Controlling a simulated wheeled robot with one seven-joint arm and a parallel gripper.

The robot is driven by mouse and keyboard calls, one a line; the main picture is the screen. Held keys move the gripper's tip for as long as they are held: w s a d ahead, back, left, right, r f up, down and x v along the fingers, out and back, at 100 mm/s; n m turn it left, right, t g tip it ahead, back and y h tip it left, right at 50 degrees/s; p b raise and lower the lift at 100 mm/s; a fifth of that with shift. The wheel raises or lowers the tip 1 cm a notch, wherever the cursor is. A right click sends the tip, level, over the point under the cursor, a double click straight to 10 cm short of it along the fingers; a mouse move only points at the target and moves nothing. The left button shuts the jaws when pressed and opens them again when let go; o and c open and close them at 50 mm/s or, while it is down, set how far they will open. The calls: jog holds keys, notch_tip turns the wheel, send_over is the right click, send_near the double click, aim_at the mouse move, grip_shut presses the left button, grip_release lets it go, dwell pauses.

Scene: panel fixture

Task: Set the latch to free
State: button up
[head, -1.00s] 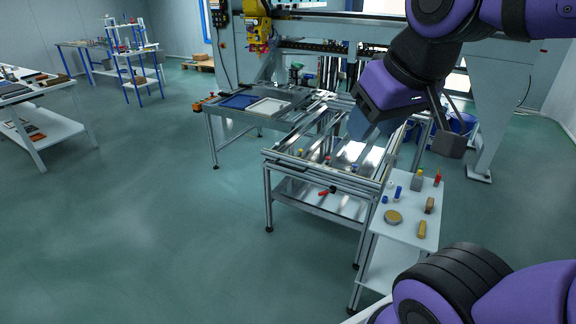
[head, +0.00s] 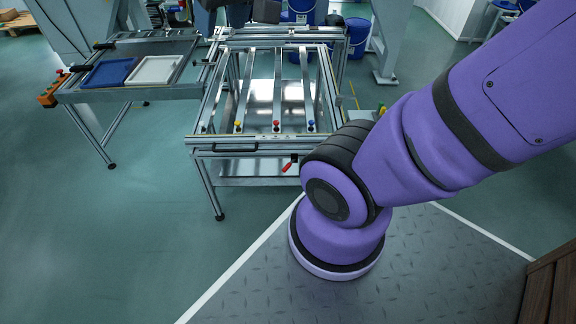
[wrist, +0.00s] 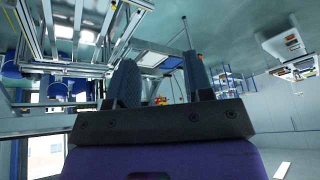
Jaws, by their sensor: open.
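The fixture table (head: 192,141) stands ahead of me in the head view, a metal frame with long rails. A small red handle (head: 287,166) sticks out under its front edge; it could be the latch, but its setting is too small to tell. Yellow (head: 238,126), red (head: 276,125) and blue (head: 311,125) knobs stand in a row along the front of the top. In the wrist view my gripper (wrist: 160,62) is open, with nothing between its fingers. The fixture's metal frame shows at upper left there, apart from the fingers.
A side table to the left holds a blue tray (head: 108,73) and a white tray (head: 154,70). A blue bucket (head: 357,37) stands behind the fixture. My arm covers the right of the head view. Floor (head: 100,230) at front left is clear.

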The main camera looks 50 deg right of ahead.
jog(key=w+d+f+m+g, duration=0.1)
jog(key=w+d+f+m, duration=0.2)
jog(key=w+d+f, duration=0.45)
jog(key=w+d+f+m+g, duration=0.1)
jog(key=w+d+f+m, duration=0.25)
jog(key=w+f, duration=0.75)
jog(key=w+d+f+m, duration=0.2)
jog(key=w+d+f, duration=0.2)
jog(key=d+f, duration=0.25)
jog(key=m+g, duration=0.3)
jog(key=m, duration=0.4)
send_near(286, 167)
notch_tip(286, 167, down, 9)
jog(key=shift+a+f, duration=0.15)
jog(key=shift+f, duration=0.1)
grip_shut()
